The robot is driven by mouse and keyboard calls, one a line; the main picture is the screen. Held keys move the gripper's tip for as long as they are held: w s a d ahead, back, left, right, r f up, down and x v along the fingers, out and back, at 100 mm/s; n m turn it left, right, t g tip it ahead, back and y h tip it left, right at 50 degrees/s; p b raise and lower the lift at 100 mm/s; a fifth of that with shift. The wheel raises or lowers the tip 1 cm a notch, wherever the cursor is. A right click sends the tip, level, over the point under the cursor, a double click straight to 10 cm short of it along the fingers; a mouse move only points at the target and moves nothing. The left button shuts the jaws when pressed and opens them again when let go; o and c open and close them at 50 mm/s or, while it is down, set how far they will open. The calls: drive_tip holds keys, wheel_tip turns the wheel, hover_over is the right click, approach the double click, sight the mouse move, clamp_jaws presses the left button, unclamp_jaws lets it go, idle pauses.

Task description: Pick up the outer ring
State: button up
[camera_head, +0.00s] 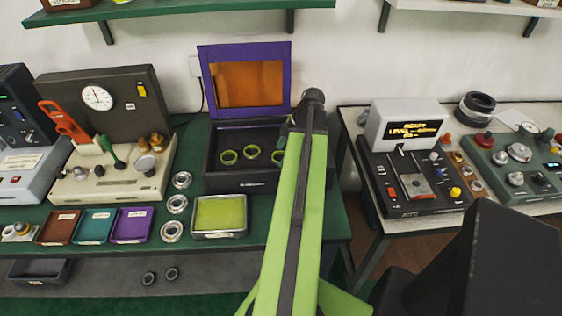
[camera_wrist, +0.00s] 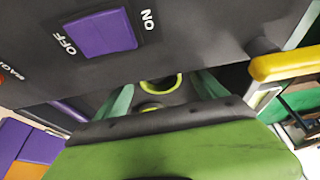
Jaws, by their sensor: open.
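Three yellow-green rings lie inside an open dark box (camera_head: 240,183): a left ring (camera_head: 229,157), a middle ring (camera_head: 251,152) and a right ring (camera_head: 277,157) partly hidden by my arm. I cannot tell which is the outer ring. My gripper (camera_wrist: 160,98) is open and empty, its teal fingers apart. In the wrist view one ring (camera_wrist: 160,86) shows between the fingers, and part of another ring (camera_wrist: 151,107) shows below it, cut off by my own green wrist part. The head view mostly hides my gripper behind my arm.
The box's purple lid (camera_head: 245,47) stands open behind it. Metallic rings (camera_head: 177,204) and a yellow-green tray (camera_head: 220,215) lie in front and to the left. A beige console (camera_head: 110,180) stands left. A purple OFF/ON switch (camera_wrist: 100,33) shows close in the wrist view.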

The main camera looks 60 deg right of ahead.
drive_tip(key=c, duration=1.5)
drive_tip(key=shift+r, duration=0.1)
drive_tip(key=shift+c, duration=0.2)
wheel_tip(320, 180, up, 10)
drive_tip(key=p, duration=1)
